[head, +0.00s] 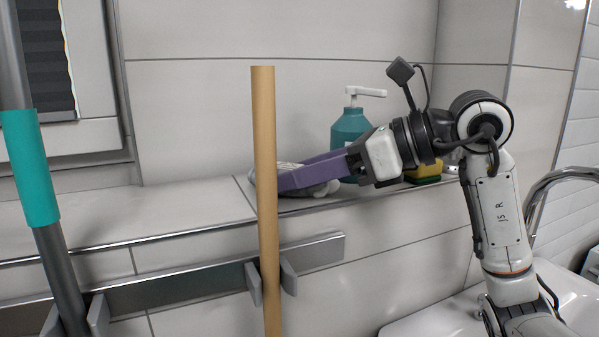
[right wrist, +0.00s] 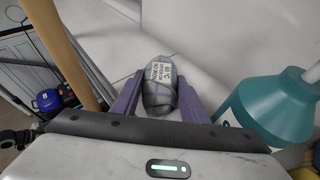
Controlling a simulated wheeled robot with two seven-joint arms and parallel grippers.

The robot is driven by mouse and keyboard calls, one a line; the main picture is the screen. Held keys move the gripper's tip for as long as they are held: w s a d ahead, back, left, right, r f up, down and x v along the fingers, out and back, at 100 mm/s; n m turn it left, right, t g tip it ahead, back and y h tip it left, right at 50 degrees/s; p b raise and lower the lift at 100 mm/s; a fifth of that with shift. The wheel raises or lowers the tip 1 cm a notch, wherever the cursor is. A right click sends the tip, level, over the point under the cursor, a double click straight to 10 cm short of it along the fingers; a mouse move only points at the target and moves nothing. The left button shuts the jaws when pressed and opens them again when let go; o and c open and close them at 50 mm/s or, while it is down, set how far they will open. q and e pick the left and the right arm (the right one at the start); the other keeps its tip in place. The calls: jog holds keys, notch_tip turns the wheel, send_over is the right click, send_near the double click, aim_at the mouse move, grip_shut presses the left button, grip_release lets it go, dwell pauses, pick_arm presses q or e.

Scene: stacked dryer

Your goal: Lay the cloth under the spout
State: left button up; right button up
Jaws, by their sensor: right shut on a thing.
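A grey, bundled cloth (right wrist: 160,102) with a white printed label lies between the purple fingers of my right gripper (right wrist: 158,88), which is shut on it. In the head view the right gripper (head: 287,181) is low over the tiled ledge, and the cloth (head: 328,188) shows partly behind and below the fingers. I cannot tell whether the cloth touches the ledge. A teal pump bottle (head: 350,128) with a white spout (head: 368,92) stands on the ledge behind the right gripper. A curved chrome tap (head: 540,190) rises at the far right. My left gripper is out of view.
A wooden pole (head: 264,150) stands in front of the ledge, in a wall holder (head: 320,252). A grey pole with a teal sleeve (head: 30,165) is at the left. A yellow-green sponge (head: 424,175) lies right of the bottle. The ledge (head: 120,218) is clear on the left.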

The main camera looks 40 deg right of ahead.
jog(key=shift+f, duration=0.15)
jog(key=o, duration=0.7)
jog(key=shift+f, duration=0.1)
jog(key=o, duration=0.5)
jog(key=shift+c, duration=0.2)
